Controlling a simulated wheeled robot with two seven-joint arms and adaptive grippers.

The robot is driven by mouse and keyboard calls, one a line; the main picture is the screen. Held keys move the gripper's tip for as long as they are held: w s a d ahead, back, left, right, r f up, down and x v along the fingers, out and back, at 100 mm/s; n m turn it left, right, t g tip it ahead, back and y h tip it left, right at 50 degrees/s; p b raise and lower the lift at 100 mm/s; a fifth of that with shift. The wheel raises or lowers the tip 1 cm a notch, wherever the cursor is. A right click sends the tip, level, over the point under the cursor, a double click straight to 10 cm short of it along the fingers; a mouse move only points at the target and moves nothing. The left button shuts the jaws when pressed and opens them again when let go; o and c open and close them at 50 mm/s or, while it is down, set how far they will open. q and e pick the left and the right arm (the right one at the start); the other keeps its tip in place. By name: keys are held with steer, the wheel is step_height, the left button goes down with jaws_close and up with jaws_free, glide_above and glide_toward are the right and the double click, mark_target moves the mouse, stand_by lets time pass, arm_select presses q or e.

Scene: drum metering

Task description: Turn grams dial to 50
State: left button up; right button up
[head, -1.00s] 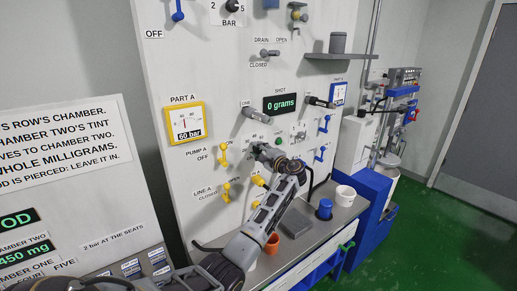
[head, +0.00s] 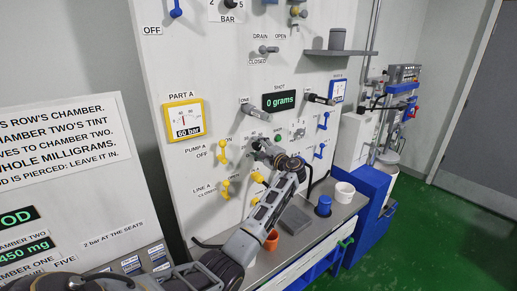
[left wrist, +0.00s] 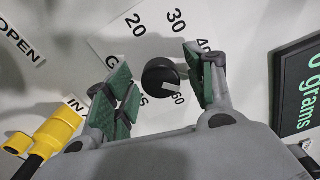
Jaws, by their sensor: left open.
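The grams dial is a round black knob (left wrist: 160,75) with a pale pointer, in the left wrist view. The pointer faces down and right, near the printed 60. The numbers 20, 30 and 40 also show around it. My left gripper (left wrist: 160,88) is open, with its green-padded fingers on either side of the knob and gaps visible between. In the head view the left gripper (head: 262,149) is at the panel and hides the dial. The shot display (head: 279,100) reads 0 grams; part of it shows in the left wrist view (left wrist: 300,88). My right gripper is not in view.
Yellow handles for pump A (head: 222,152) and line A (head: 226,188) are left of my gripper. An orange cup (head: 271,240) and a grey block (head: 295,220) sit on the shelf below the arm.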

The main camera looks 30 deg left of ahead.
arm_select(q)
steer(key=shift+v, duration=0.85)
steer(key=v, duration=1)
steer(key=shift+d, duration=0.2)
steer(key=shift+f, duration=0.1)
